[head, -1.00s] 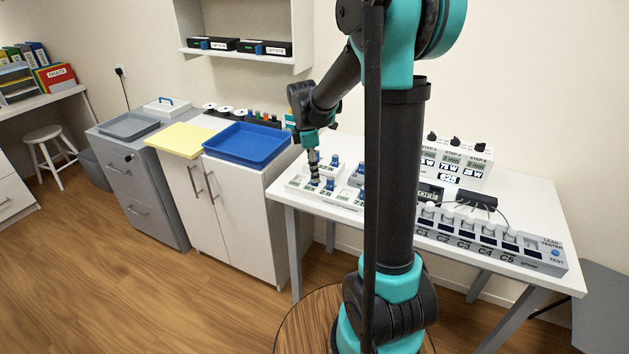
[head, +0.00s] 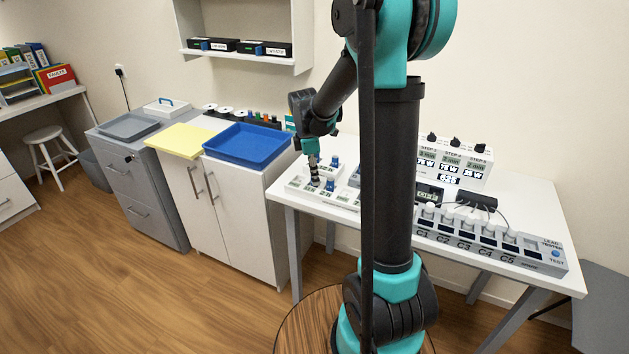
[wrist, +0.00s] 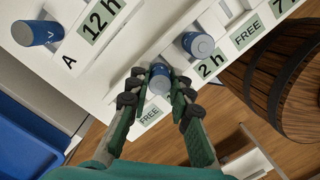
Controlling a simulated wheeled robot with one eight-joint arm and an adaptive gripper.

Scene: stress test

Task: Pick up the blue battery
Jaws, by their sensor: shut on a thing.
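A blue battery (wrist: 159,78) with a grey top stands between the fingertips of my gripper (wrist: 156,90) in the wrist view. The fingers are closed on its two sides. It is at a white labelled rack (wrist: 128,62), over a slot by a FREE label; I cannot tell whether its lower end is clear of the slot. In the head view my gripper (head: 314,172) points down over the table's left end and hides most of the held battery. Another blue battery (wrist: 198,45) stands beside it near the "2 h" label. A third (wrist: 36,33) stands near the "12 h" label.
The white table (head: 520,205) also bears a row of slots marked C2 to C5 (head: 480,242) and a box with STEP labels (head: 455,160). A blue tray (head: 248,145) and a yellow sheet (head: 180,139) lie on the cabinets to the left. A wooden barrel (wrist: 277,90) stands below the rack.

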